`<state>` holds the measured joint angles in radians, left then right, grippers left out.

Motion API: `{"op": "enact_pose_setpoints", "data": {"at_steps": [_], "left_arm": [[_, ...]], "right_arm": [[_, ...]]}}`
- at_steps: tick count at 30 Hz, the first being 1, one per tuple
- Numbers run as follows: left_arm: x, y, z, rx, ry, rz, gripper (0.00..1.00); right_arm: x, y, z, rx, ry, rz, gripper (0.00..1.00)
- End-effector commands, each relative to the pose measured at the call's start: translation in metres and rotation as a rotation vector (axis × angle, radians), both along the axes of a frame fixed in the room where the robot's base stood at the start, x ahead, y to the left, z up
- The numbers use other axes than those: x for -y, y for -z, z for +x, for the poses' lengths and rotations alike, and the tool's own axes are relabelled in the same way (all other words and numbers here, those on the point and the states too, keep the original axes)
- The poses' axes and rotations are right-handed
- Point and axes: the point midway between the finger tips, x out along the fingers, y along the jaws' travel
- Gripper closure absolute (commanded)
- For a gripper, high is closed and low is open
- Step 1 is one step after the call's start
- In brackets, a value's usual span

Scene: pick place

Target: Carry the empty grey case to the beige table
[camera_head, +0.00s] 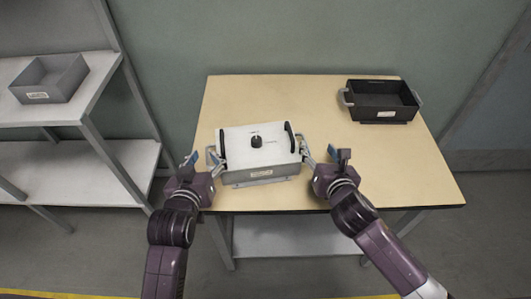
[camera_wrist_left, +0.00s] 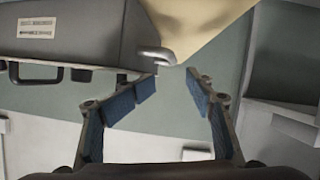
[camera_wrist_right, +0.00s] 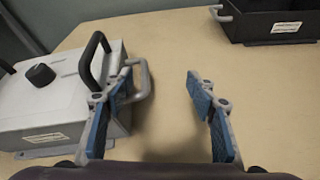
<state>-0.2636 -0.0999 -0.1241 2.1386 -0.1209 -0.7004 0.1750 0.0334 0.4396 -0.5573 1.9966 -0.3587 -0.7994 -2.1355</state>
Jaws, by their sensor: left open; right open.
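A grey case (camera_head: 262,174) with a pale lid, a black knob and two black lid handles sits on the beige table (camera_head: 400,170) near its front edge. The lid hides its inside. An open grey bin (camera_head: 50,80), also labelled, stands on the left shelf and looks empty. My left gripper (camera_head: 203,157) is open at the case's left side handle, which shows near its fingertips in the left wrist view (camera_wrist_left: 155,56). My right gripper (camera_head: 319,156) is open at the right side handle (camera_wrist_right: 144,80); one finger is close against that handle. I cannot tell if they touch.
A black open bin (camera_head: 381,100) with side handles stands at the table's back right. The white shelf rack (camera_head: 95,165) is left of the table, with a gap between. The table's middle right is clear.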

Motion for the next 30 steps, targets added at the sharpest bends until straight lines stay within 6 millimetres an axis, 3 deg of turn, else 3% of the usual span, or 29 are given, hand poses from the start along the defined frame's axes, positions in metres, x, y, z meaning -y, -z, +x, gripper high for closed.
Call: {"op": "enact_pose_setpoints", "data": {"at_steps": [10, 30], "left_arm": [[0.0, 0.002, -0.001, -0.005, 0.001, 0.0, 0.5], [0.0, 0.001, -0.001, -0.005, 0.001, 0.0, 0.5]], "right_arm": [[0.005, -0.013, -0.035, -0.001, 0.002, -0.002, 0.47], [0.006, -0.016, -0.037, 0.0, 0.003, -0.002, 0.47]]}}
